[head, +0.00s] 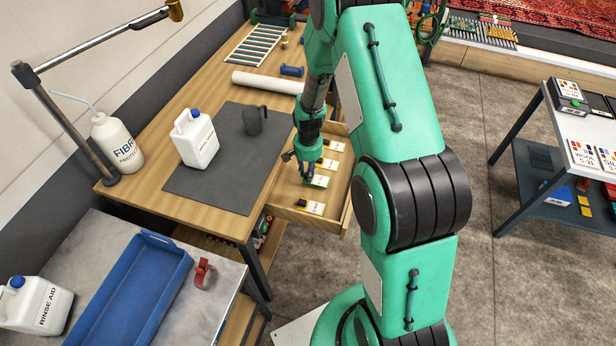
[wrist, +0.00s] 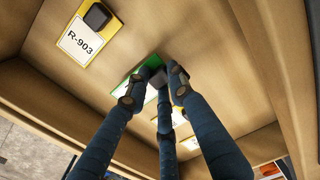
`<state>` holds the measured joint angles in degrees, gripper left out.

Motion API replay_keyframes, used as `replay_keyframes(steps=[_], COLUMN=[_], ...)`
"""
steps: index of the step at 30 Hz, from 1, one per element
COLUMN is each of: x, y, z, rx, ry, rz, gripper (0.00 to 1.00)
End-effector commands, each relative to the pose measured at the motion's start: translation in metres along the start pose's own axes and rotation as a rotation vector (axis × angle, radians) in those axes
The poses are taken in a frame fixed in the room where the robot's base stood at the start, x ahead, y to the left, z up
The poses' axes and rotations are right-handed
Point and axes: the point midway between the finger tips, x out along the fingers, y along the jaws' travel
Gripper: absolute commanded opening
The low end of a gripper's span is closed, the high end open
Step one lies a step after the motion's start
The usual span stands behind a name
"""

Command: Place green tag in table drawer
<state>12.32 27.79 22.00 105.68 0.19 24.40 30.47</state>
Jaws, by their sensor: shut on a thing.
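The table drawer (head: 346,212) is pulled open on the right side of the wooden table. My gripper (head: 306,177) reaches down into it from above. Its fingers (wrist: 156,82) are shut on the green tag (head: 320,181), which also shows in the wrist view (wrist: 121,86), partly hidden behind the fingers. The tag is inside the drawer's outline, at or close above its floor; I cannot tell whether it touches. A yellow tag marked R-903 (wrist: 88,32) lies on the drawer floor beside it. Other yellow-edged tags (head: 333,146) lie further back in the drawer.
On the table are a dark mat (head: 230,185), a white jug (head: 195,138), a black mug (head: 254,119) and a white roll (head: 267,82). A blue tray (head: 135,290) stands on the front-left bench. Floor is open at right.

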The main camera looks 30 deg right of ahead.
Motion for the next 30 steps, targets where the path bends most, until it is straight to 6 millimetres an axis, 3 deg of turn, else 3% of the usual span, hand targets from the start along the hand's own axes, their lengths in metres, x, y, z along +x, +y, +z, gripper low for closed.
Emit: replay_keyframes(steps=[6, 20, 21, 23, 30], x=[0.022, 0.026, 0.026, 0.026, 0.026], y=[0.0, 0.0, 0.0, 0.0, 0.0], z=[0.0, 0.0, 0.0, 0.0, 0.0], rx=[0.0, 0.0, 0.0, 0.0, 0.0], ry=[0.0, 0.0, 0.0, 0.0, 0.0], rz=[0.0, 0.0, 0.0, 0.0, 0.0], gripper=[0.09, 0.09, 0.26, 0.38, 0.41])
